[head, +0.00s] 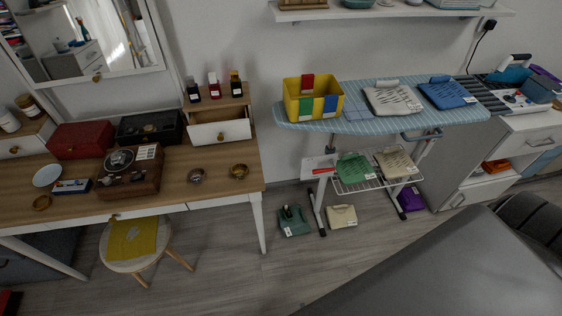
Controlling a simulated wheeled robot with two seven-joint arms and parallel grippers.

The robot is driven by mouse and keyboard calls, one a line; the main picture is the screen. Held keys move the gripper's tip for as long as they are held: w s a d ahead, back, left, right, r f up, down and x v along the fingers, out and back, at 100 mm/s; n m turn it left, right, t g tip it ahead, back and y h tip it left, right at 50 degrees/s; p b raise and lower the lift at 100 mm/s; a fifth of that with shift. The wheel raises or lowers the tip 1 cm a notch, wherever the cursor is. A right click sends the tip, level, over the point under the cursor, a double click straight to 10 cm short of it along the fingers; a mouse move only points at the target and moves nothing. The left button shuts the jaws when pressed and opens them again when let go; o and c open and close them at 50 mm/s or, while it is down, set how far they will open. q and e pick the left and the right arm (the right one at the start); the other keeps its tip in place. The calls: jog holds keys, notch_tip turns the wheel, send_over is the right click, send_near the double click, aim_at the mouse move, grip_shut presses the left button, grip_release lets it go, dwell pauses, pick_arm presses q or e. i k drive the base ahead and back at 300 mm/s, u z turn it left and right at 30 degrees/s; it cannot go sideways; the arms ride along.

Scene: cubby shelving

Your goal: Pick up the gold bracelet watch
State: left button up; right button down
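Three small ring-shaped items lie on the wooden dressing table (150,201). A gold one (239,170) is near the table's right end, in front of the small drawer. A duller, brownish-silver one (196,175) lies just left of it. Another gold one (41,202) is at the far left, near a white dish. They are too small to tell for sure which is the gold bracelet watch. Neither of my grippers is in view.
A brown case (129,174), a red box (80,140) and a black box (150,127) crowd the table's left and middle. A small open drawer (220,132) with several bottles above stands behind. A stool (138,262) is in front. An ironing board (385,115) is to the right.

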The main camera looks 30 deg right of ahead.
aim_at(240, 174)
jog(key=z, duration=0.4)
jog(key=k, duration=0.5)
jog(key=z, duration=2.1)
jog(key=i, duration=1.5)
jog(key=u, duration=1.95)
